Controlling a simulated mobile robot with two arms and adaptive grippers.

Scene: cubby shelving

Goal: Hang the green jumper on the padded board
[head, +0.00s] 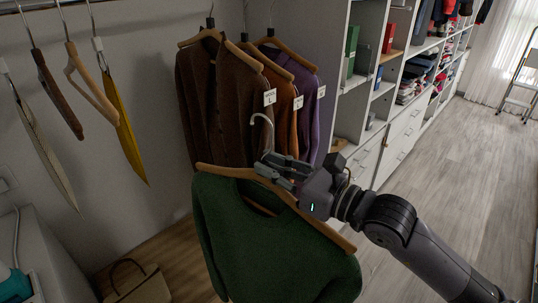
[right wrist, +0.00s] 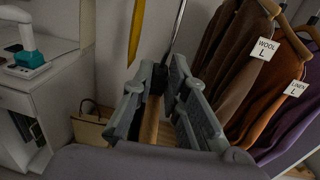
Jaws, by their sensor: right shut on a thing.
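The green jumper (head: 275,245) hangs on a wooden hanger (head: 333,232) with a metal hook. My right gripper (head: 270,170) is shut on the hanger near the base of its hook and holds it in the air. The hook stands free above the gripper, apart from any rail. In the right wrist view the gripper (right wrist: 158,88) has the wooden hanger (right wrist: 149,120) between its fingers; the jumper is hardly visible there. I cannot make out a padded board in either view. My left gripper is not in view.
Brown, orange and purple jumpers (head: 215,100) hang on tagged hangers behind. Left are a bare hanger (head: 92,85) and a yellow cloth (head: 128,130). A woven bag (head: 140,285) stands on the floor below.

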